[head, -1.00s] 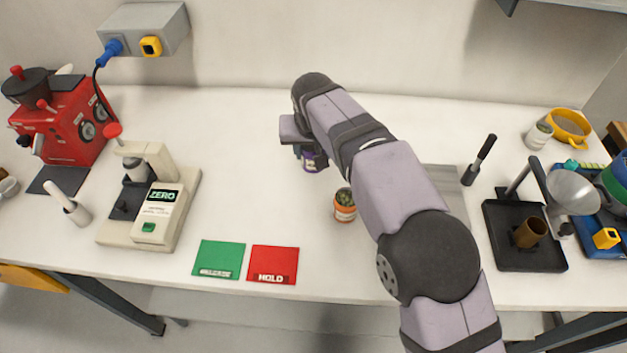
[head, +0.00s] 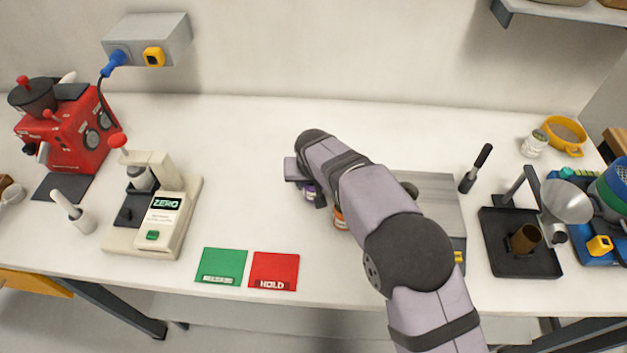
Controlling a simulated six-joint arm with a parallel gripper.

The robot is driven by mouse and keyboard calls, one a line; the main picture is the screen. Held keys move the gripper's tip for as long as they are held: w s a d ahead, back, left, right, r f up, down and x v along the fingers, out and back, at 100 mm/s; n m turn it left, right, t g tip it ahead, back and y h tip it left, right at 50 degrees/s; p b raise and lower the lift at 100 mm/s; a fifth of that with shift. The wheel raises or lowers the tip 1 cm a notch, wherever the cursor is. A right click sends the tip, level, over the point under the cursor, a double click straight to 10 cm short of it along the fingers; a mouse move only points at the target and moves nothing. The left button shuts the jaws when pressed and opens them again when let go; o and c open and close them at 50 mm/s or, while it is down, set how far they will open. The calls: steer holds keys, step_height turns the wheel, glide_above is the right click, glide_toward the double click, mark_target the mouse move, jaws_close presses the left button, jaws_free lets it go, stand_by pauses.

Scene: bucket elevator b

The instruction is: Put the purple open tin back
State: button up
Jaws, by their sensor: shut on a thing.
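The purple open tin (head: 309,192) is in the head view at mid-table, mostly hidden by my arm. My gripper (head: 312,190) is shut on it from above; the fingertips are largely hidden behind the wrist. I cannot tell whether the tin touches the table. An orange tin (head: 339,218) stands just to the right and nearer the front, partly covered by my arm.
A green mat (head: 221,266) and a red HOLD mat (head: 273,270) lie at the front edge. A scale (head: 153,215) and red machine (head: 75,130) stand left. A grey plate (head: 430,195), black stand (head: 520,243) and yellow cup (head: 565,136) are right. The back-left middle is clear.

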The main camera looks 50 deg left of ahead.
steer(key=shift+f, duration=0.15)
steer(key=o, duration=1.5)
steer(key=shift+s+d+r, duration=0.1)
steer(key=shift+r, duration=0.6)
steer(key=b+v, duration=0.3)
steer(key=v, duration=0.8)
